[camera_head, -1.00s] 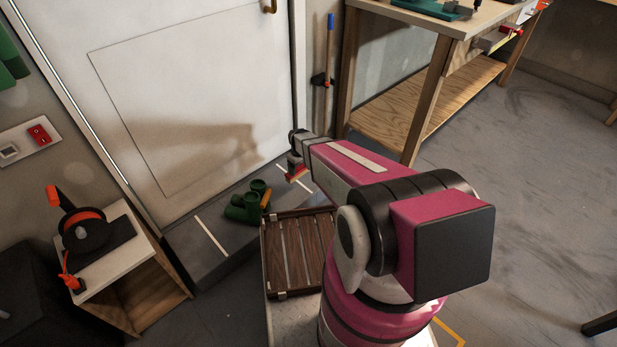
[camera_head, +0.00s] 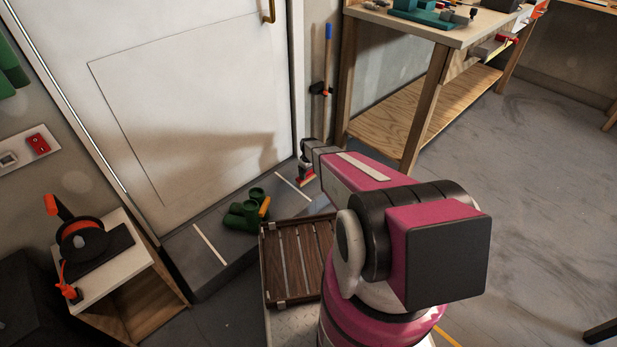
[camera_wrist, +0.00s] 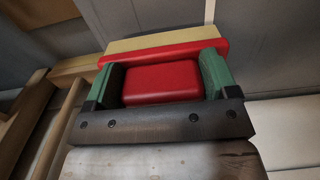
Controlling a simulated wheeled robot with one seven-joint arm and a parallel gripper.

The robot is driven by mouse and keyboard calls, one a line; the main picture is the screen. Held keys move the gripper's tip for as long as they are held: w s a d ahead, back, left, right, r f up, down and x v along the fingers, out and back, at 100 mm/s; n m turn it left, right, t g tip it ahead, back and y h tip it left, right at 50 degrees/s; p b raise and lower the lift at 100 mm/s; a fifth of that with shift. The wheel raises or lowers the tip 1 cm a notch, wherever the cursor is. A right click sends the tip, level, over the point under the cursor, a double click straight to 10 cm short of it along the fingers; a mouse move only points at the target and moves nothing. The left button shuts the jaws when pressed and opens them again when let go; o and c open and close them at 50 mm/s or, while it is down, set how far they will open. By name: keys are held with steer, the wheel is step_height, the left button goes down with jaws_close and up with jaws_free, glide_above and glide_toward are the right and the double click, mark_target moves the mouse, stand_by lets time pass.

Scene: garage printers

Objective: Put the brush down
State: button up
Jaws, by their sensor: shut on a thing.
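The brush shows in the wrist view as a red block (camera_wrist: 160,84) with a wider red edge and a cream bristle band (camera_wrist: 160,42) beyond it. My gripper (camera_wrist: 162,79) is shut on the red block, one green finger on each side. In the head view the brush (camera_head: 306,180) is a small red and yellow shape below my gripper (camera_head: 305,171), at the arm's far end. It is over or near the right part of the dark grey step by the door. I cannot tell whether it touches anything.
The dark step (camera_head: 205,262) bears green boots (camera_head: 245,214) left of the brush. A slatted wooden crate (camera_head: 300,260) is in front. A workbench (camera_head: 425,120) stands at the right, and a blue-handled pole (camera_head: 328,80) leans by the door (camera_head: 190,100).

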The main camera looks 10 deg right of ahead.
mark_target(308, 175)
steer(key=shift+f, duration=1.5)
steer(key=shift+f, duration=0.15)
steer(key=o, duration=0.7)
steer(key=shift+o, duration=0.2)
step_height(308, 175, up, 12)
steer(key=shift+s, duration=0.1)
steer(key=s+r+m, duration=0.6)
steer(key=s+r, duration=1.9)
steer(key=s, duration=0.2)
steer(key=shift+s+a+r+m, duration=0.2)
steer(key=shift+a+m, duration=0.1)
steer(key=shift+m, duration=0.1)
